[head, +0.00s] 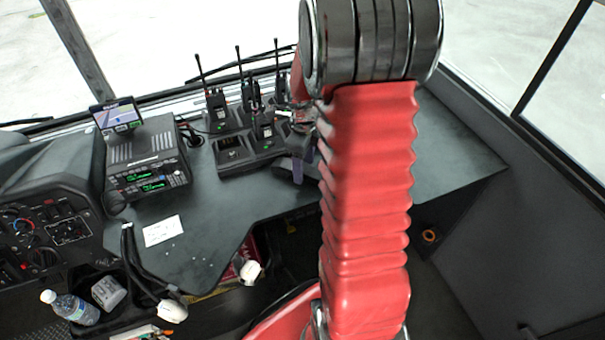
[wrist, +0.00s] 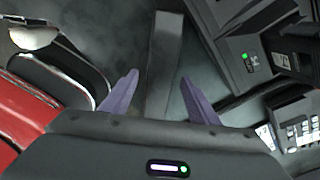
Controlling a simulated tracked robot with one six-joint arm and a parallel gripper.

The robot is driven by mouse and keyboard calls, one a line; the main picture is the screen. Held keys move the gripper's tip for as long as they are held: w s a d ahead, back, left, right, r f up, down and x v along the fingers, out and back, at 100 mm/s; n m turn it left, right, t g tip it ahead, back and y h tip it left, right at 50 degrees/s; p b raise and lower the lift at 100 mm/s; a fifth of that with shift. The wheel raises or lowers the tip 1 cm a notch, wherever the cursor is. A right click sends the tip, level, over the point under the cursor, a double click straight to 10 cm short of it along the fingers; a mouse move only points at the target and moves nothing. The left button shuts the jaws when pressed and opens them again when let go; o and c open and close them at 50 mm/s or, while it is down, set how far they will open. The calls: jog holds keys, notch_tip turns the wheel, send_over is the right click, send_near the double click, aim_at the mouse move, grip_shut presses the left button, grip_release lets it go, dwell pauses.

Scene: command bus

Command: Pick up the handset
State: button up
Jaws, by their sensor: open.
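Which one the task names I cannot tell. My gripper (head: 299,168) is low over the dashboard, just right of the chargers, partly hidden by my red arm. In the wrist view my gripper (wrist: 159,98) shows two purple fingers spread apart. A dark grey slab (wrist: 165,60) lies beyond and between them, not visibly gripped; I cannot tell what it is.
The charger (wrist: 250,62) with a green light is right of the fingers in the wrist view. An empty charger slot (head: 230,148) is in front. A radio unit with a screen (head: 148,165) stands left. The dashboard (head: 455,165) is clear at the right.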

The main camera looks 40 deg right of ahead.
jog(key=shift+f, duration=0.95)
jog(key=shift+c, duration=0.2)
jog(key=c, duration=1.3)
notch_tip(320, 180, up, 10)
jog(key=shift+r, duration=0.1)
